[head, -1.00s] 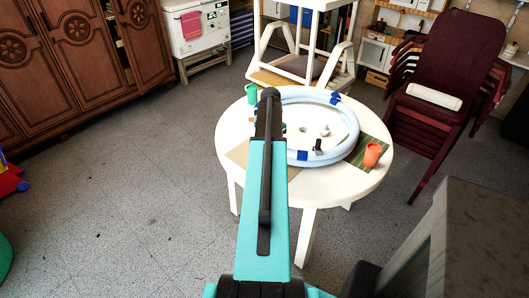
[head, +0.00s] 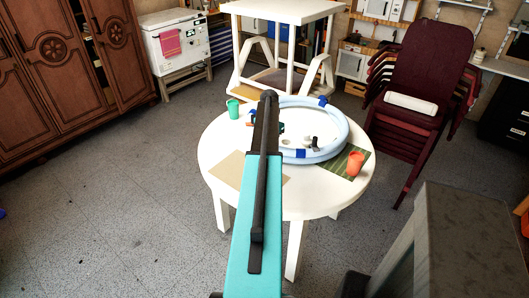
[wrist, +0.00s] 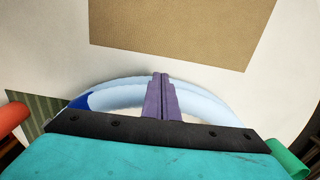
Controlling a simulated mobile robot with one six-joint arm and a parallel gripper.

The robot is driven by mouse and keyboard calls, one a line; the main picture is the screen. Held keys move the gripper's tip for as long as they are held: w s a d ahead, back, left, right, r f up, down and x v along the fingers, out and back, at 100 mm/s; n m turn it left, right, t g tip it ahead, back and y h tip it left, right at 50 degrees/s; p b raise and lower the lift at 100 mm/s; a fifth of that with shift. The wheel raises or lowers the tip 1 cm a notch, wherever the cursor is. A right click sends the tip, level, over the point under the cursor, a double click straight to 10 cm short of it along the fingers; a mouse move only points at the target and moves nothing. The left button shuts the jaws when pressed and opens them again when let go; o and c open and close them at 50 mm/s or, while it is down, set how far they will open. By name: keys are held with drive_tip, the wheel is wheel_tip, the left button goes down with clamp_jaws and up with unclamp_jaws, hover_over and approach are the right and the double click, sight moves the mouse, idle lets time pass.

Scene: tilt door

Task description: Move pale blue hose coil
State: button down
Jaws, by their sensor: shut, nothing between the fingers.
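The pale blue hose coil (head: 338,143) is a large ring with dark blue bands, lying on the round white table (head: 318,200), toward its back right. My arm crosses in front of its left side in the head view. In the wrist view, part of the coil (wrist: 118,98) curves behind my gripper (wrist: 160,80). The purple fingers are shut together and hold nothing. They overlap the coil in that picture; I cannot tell whether they touch it. The fingertips are hidden behind my arm in the head view.
An orange cup (head: 355,164) stands on a green mat (head: 340,165) at the table's right. A green cup (head: 233,109) stands at the left. A beige mat (head: 229,170) lies on the near side. Small objects lie inside the ring. Stacked maroon chairs (head: 420,75) stand behind right.

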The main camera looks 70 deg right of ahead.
drive_tip(key=shift+s+d, duration=0.25)
drive_tip(key=shift+d, duration=0.7)
drive_tip(key=shift+s+d, duration=0.2)
drive_tip(key=shift+d, duration=0.75)
drive_tip(key=shift+a, duration=0.2)
drive_tip(key=shift+w+a, duration=0.2)
drive_tip(key=shift+a, duration=0.55)
drive_tip(key=shift+w+a, duration=0.15)
drive_tip(key=shift+a, duration=0.5)
drive_tip(key=shift+w+a, duration=0.15)
drive_tip(key=shift+a, duration=0.45)
wheel_tip(320, 180, up, 10)
drive_tip(key=b, duration=0.2)
drive_tip(key=shift+d, duration=0.2)
